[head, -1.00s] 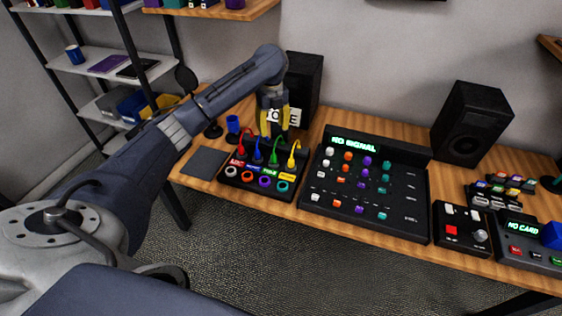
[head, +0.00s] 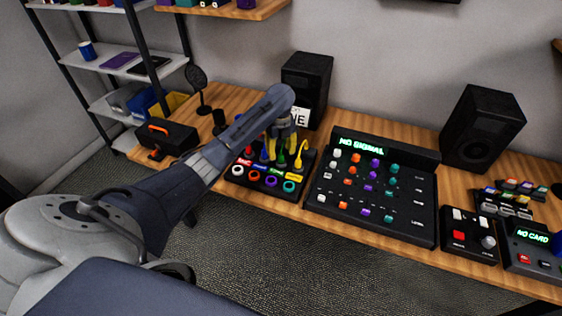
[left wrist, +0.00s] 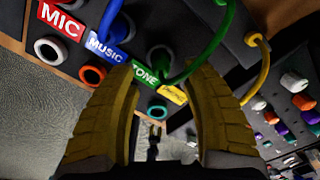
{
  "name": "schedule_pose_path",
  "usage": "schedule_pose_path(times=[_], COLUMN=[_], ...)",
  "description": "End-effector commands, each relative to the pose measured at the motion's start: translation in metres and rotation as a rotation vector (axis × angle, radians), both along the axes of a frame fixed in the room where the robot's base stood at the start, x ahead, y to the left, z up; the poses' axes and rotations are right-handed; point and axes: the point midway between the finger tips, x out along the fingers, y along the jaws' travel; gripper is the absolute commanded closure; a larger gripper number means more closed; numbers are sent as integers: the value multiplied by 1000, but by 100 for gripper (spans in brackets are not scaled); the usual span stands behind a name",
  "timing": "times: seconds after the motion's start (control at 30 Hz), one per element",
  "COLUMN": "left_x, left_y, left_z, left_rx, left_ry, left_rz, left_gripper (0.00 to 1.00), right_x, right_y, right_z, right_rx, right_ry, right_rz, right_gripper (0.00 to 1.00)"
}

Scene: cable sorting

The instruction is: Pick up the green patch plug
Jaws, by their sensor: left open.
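The green patch plug (head: 281,159) stands in the black patch box (head: 236,178), between the blue plug (head: 264,155) and the yellow plug (head: 301,156). In the left wrist view its green cable (left wrist: 222,32) curves down towards the TONE label (left wrist: 145,75), close to the fingertips. My left gripper (left wrist: 167,72) is open, with its yellow fingers spread and pointing at the box around the TONE position. In the head view the gripper (head: 281,134) is over the plugs and partly covers them. Whether the fingers touch the plug cannot be told. My right gripper is not in view.
Colored ring sockets, such as the teal one (head: 289,187), line the box's front. A mixer panel (head: 371,202) with knobs stands close on the right. A speaker (head: 306,82) is behind. A black toolbox (head: 166,136) and microphone (head: 197,88) are at left.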

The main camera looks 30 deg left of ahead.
Motion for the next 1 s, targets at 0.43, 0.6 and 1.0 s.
schedule_pose_path(times=[0.43, 0.6, 1.0], left_x=[1, 1, 1], left_y=[0, 0, 0], left_z=[-42, -43, -43], left_rx=[1, 1, 1], left_ry=[1, 1, 1], left_rz=[-1, -2, -1], left_gripper=[53, 53, 86], right_x=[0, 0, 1], right_y=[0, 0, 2], right_z=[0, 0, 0], right_rx=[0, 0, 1], right_ry=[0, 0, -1], right_rz=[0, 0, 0], right_gripper=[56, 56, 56])
